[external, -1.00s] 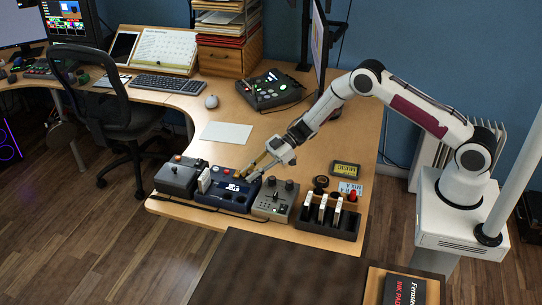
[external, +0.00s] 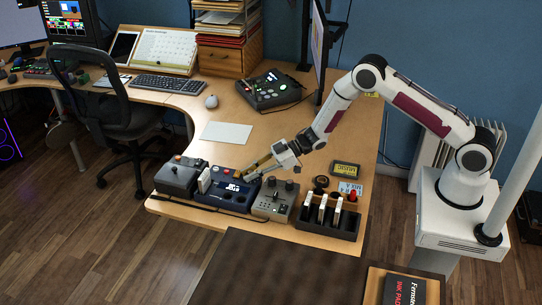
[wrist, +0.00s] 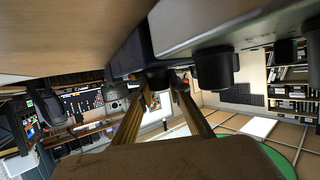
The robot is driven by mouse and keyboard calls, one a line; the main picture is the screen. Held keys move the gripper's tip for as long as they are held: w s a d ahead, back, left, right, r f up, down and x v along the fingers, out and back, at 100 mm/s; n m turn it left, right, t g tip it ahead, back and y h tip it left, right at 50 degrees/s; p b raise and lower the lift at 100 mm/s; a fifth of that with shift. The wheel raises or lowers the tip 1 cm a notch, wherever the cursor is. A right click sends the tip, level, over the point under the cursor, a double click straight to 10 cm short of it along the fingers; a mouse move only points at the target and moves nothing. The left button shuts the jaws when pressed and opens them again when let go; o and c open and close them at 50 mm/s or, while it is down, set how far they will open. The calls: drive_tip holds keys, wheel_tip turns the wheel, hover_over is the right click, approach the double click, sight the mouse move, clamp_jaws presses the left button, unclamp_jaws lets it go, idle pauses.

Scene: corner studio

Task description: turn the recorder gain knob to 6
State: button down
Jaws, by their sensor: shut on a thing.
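The recorder (external: 210,195) is a dark blue box with a lit display (external: 232,188), near the desk's front edge in the external view. My gripper (external: 243,175) reaches in from the right, its fingertips at the recorder's back right. In the wrist view, my two tan fingers (wrist: 160,88) are shut on a dark knob (wrist: 157,77) by the recorder's dark blue body (wrist: 128,52). This looks like the gain knob. Its pointer and scale cannot be read in either view.
A grey box with knobs (external: 272,203) stands close on the recorder's right, and a dark grey box (external: 178,178) on its left. A black tray with upright pale handles (external: 342,222) is farther right. The desk behind, around a white sheet (external: 226,133), is clear.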

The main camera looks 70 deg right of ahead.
drive_tip(key=shift+w+a+r+m+t+h, duration=0.1)
drive_tip(key=shift+r+m+t+h, duration=0.1)
drive_tip(key=shift+m+t+h, duration=0.7)
drive_tip(key=c, duration=2.2)
unclamp_jaws()
drive_tip(key=shift+o, duration=0.3)
drive_tip(key=shift+f, duration=0.1)
drive_tip(key=shift+s, duration=0.2)
drive_tip(key=v, duration=1.1)
drive_tip(key=shift+s+r, duration=0.15)
drive_tip(key=shift+r, duration=0.35)
